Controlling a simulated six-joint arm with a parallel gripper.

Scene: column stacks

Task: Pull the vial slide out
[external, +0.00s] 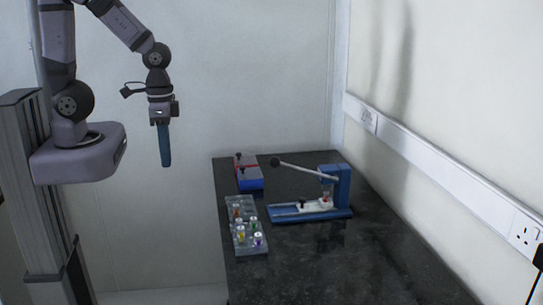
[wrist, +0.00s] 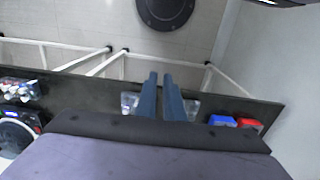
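The blue press (external: 343,187) stands on the dark bench, with a long lever (external: 305,170) ending in a black ball raised to the left. A pale slide (external: 290,209) with a small dark knob lies along its base, reaching left from under the press head. How far it sits in or out is hard to tell. My gripper (external: 165,164) hangs fingers down, left of the bench and well away from the press. In the wrist view its two blue fingers (wrist: 161,75) show a narrow gap, with nothing between them. I cannot identify the slide in the wrist view.
A grey rack (external: 241,247) with several coloured-cap vials is at the bench's left edge. A blue and red box (external: 249,180) stands behind it. The bench front (external: 320,270) is clear. A wall with a socket rail (external: 440,165) runs along the right.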

